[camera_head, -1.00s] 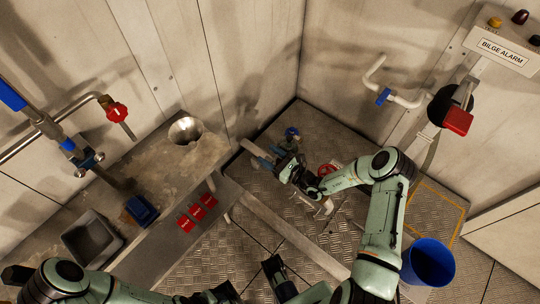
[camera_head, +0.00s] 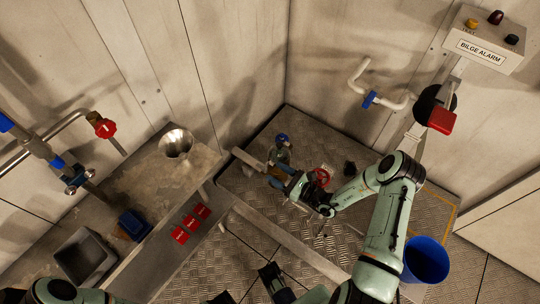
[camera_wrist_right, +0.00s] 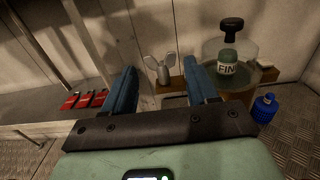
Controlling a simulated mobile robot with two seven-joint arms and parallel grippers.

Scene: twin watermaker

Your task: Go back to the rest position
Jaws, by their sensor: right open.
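My right arm (camera_head: 380,200) reaches in from the lower right. Its gripper (camera_head: 287,180) is over the metal floor plate at the back, beside a brown holder with a blue-topped item. In the right wrist view the two blue fingers of my right gripper (camera_wrist_right: 163,88) stand wide apart with nothing held between them. Beyond them are a grey wing-shaped fitting (camera_wrist_right: 163,69) and a clear vessel with a labelled green jar (camera_wrist_right: 228,63).
A bench with a metal funnel (camera_head: 175,143), a sink (camera_head: 84,257) and red tags (camera_head: 191,223) is at left. A red handwheel (camera_head: 322,177) stands near the right gripper. A blue bucket (camera_head: 427,260) is at right. A bilge alarm box (camera_head: 485,40) is on the wall.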

